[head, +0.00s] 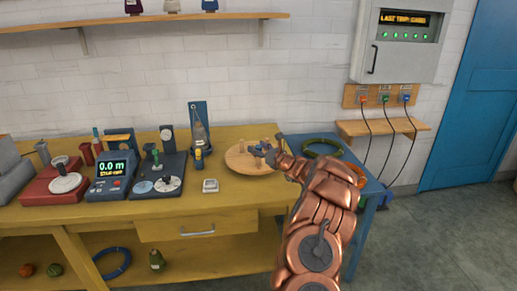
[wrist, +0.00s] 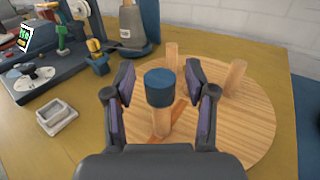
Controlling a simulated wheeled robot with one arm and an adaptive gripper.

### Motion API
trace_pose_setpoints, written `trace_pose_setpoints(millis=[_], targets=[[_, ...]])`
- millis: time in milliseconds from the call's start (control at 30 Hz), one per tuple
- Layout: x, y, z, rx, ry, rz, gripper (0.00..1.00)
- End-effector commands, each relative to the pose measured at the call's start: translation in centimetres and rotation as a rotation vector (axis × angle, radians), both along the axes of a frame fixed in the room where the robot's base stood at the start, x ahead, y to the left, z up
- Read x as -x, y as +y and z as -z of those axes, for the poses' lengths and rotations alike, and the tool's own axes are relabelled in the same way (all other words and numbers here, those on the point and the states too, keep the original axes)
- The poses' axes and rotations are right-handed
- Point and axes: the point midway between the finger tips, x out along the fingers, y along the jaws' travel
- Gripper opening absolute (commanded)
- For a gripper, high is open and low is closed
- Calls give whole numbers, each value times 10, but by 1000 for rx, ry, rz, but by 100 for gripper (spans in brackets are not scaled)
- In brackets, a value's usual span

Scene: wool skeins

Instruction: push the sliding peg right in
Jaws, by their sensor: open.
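A round wooden disc (wrist: 235,135) lies on the yellow bench, with several pegs upright on it. One peg has a dark blue cap (wrist: 159,88) and a light wood shaft (wrist: 161,122); it stands near a reddish slot-like strip (wrist: 181,108) in the disc. I take it for the sliding peg. My gripper (wrist: 160,80) is open, its two fingers on the left and right of the blue cap, with gaps visible. In the head view my gripper (head: 262,149) is over the right part of the disc (head: 236,163) and hides the capped peg's lower part.
Plain wooden pegs (wrist: 236,76) (wrist: 172,56) stand behind the capped peg. A small grey tray (head: 210,186) and a dark device with a dial (head: 160,180) stand left of the disc. A green coil (head: 322,146) lies on the blue surface at right.

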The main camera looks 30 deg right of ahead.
Motion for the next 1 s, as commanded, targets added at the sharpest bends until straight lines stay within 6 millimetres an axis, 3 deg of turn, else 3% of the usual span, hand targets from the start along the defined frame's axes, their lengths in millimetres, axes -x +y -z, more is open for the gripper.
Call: trace_pose_setpoints(millis=[167, 700, 1000], targets=[[0, 0, 0, 0, 0, 0, 56], [0, 0, 0, 0, 0, 0, 0], [0, 0, 0, -1, 0, 0, 0]])
